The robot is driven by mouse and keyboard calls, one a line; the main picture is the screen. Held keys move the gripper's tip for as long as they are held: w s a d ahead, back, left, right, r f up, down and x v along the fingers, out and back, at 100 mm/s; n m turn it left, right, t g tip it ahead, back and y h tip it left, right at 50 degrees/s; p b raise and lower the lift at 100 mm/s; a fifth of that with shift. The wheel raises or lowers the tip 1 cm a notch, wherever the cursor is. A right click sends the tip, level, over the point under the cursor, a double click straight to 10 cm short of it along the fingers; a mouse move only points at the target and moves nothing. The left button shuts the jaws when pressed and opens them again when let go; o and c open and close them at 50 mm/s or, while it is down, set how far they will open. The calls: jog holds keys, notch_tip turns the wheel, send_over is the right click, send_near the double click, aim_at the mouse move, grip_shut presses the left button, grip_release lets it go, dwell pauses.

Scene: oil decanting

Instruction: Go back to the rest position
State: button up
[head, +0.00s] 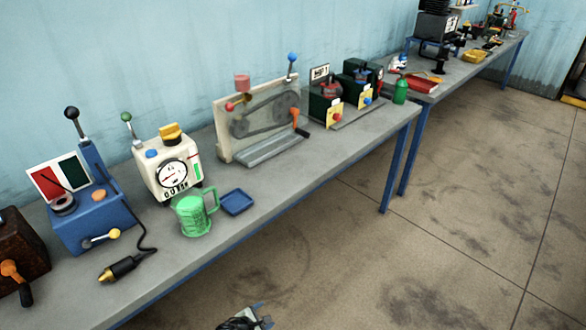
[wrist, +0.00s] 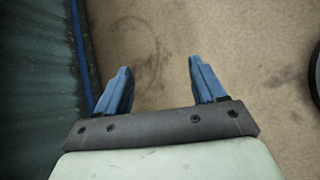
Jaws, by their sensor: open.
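My gripper (head: 258,314) shows at the bottom edge of the head view, low in front of the bench and apart from it. In the wrist view its two blue fingers (wrist: 160,88) are spread wide with only bare floor between them. It is open and empty. A green measuring jug (head: 193,215) stands upright on the bench, in front of a cream machine (head: 167,165) with a round dial and a yellow cap. A small blue tray (head: 237,202) lies to the right of the jug and looks empty. The jug's inside cannot be made out.
The grey bench (head: 225,235) runs along the wall. It carries a blue machine (head: 95,215), a belt rig (head: 262,120) and a green bottle (head: 400,92). A second bench (head: 455,75) stands beyond. The concrete floor (head: 420,210) is clear at right.

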jog(key=s+d+f+m+g, duration=0.2)
jog(key=s+d+m+g, duration=0.15)
jog(key=d, duration=0.35)
jog(key=s+d+f+m+g+h, duration=0.1)
jog(key=s+d+f+m+g, duration=0.1)
jog(key=d+m, duration=0.35)
jog(key=s+d+f+m+g, duration=0.2)
jog(key=s+d+g, duration=0.1)
jog(key=d, duration=0.6)
jog(key=s+d+m+g+y, duration=0.3)
jog(key=s+m, duration=0.3)
jog(key=s, duration=0.1)
jog(key=s+d+f+m+g+y, duration=0.1)
jog(key=s+d+m+g+y, duration=0.2)
jog(key=s+m, duration=0.3)
jog(key=shift+s+d+f, duration=0.2)
jog(key=shift+s, duration=0.7)
